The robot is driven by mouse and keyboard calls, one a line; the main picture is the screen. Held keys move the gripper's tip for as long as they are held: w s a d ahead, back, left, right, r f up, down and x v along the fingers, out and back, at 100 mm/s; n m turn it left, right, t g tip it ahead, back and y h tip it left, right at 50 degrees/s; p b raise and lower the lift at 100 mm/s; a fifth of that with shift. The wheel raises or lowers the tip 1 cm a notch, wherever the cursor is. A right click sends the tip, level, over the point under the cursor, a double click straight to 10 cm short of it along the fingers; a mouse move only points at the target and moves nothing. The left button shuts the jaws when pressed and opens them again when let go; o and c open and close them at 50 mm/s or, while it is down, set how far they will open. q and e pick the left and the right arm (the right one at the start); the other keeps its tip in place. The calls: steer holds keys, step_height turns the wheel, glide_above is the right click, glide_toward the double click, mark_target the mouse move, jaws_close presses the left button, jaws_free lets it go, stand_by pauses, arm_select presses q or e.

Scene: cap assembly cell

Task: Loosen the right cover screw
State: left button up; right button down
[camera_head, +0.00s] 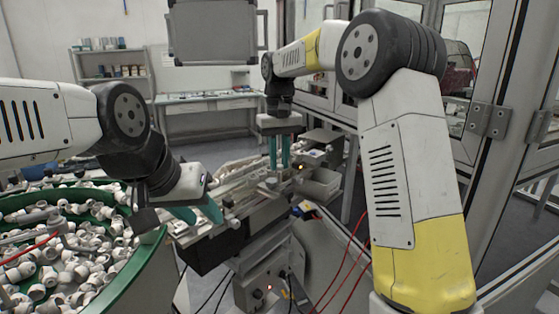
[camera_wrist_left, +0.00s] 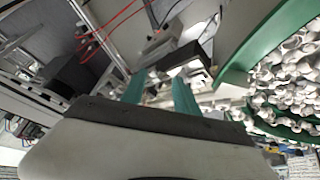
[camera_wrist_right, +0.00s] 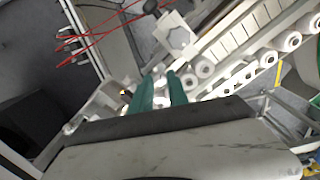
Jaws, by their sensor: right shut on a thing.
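My right gripper (camera_head: 279,168) points straight down over the feeder rail in the head view. Its green fingers (camera_wrist_right: 163,86) are close together in the right wrist view, shut on the right cover screw. The screw is mostly hidden by the fingers, with only a small pale part showing at their tips. My left gripper (camera_head: 196,213) is open and empty, with its green fingers apart. It hangs at the near left end of the rail, beside the bowl. The gap between its fingers also shows in the left wrist view (camera_wrist_left: 160,88).
A green-rimmed bowl (camera_head: 150,262) full of white caps stands at the left. The rail (camera_wrist_right: 232,40) carries white round parts. Red cables (camera_head: 345,262) hang at the front. Glass-panelled framing closes the right side.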

steer(key=n, duration=0.5)
steer(key=shift+w+r+n, duration=0.15)
steer(key=shift+n, duration=0.25)
stand_by(0.4)
steer(key=c, duration=1.3)
jaws_free()
steer(key=shift+r, duration=3.8)
